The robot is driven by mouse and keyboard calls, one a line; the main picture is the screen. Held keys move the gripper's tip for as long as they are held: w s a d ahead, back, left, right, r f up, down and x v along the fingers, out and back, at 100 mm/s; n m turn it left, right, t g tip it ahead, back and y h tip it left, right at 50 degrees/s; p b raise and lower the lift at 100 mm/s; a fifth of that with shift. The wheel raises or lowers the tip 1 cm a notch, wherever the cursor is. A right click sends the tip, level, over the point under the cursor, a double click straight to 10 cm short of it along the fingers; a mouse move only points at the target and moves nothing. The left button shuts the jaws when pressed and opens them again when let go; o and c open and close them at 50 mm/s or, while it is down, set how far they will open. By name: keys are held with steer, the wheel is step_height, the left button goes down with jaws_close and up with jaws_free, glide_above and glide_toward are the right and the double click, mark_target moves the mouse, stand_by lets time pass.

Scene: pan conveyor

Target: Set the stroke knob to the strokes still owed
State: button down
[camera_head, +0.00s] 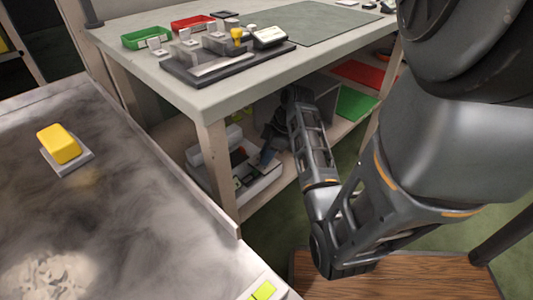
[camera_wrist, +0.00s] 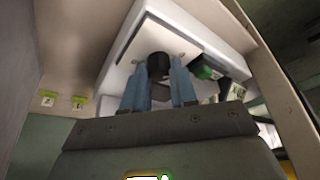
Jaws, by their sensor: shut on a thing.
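A dark round knob (camera_wrist: 158,66) stands out from a pale panel (camera_wrist: 188,22) in the wrist view. My gripper (camera_wrist: 161,70) has its two blue fingers on either side of the knob and is shut on it. In the head view my gripper (camera_head: 268,153) reaches under the workbench to a pale unit (camera_head: 262,184) on the lower shelf. The knob is hidden there by my arm and the bench. I cannot read a pointer or scale on the knob. A green part (camera_wrist: 206,71) sits right of the knob.
The workbench (camera_head: 222,103) edge and leg are close to my arm. On top are a grey fixture (camera_head: 190,80), a green bin (camera_head: 147,38) and a red bin (camera_head: 193,23). Green sheet (camera_head: 355,104) lies on the shelf. A yellow block (camera_head: 59,143) sits on the left surface.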

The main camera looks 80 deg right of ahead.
steer(key=shift+a+r+p, duration=0.1)
steer(key=shift+p, duration=0.2)
